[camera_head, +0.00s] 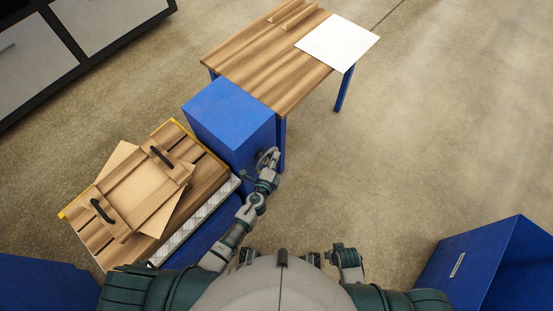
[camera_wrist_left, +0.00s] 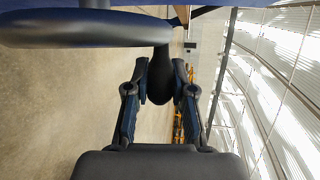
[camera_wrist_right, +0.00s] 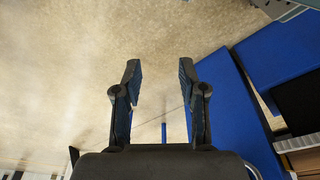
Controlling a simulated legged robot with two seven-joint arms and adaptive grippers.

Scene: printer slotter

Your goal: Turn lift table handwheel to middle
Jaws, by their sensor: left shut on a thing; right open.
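The handwheel (camera_head: 268,157) is on the front side of the blue box of the lift table (camera_head: 230,120). In the left wrist view the dark rim of the handwheel (camera_wrist_left: 85,28) crosses the top left, and its dark rounded handle (camera_wrist_left: 160,75) hangs between the fingers. My left gripper (camera_head: 267,172) is at the handwheel, and in the left wrist view (camera_wrist_left: 160,85) it is shut on the handle. My right gripper (camera_wrist_right: 160,75) is open and empty, with only floor between its fingers. The handwheel's hub is hidden in the left wrist view.
A wooden tabletop (camera_head: 265,55) with a white sheet (camera_head: 337,41) extends behind the blue box. A slatted platform (camera_head: 200,185) with a wooden tray (camera_head: 143,193) with black handles stands at left. A blue bin (camera_head: 490,265) stands at right. Floor right of the table is clear.

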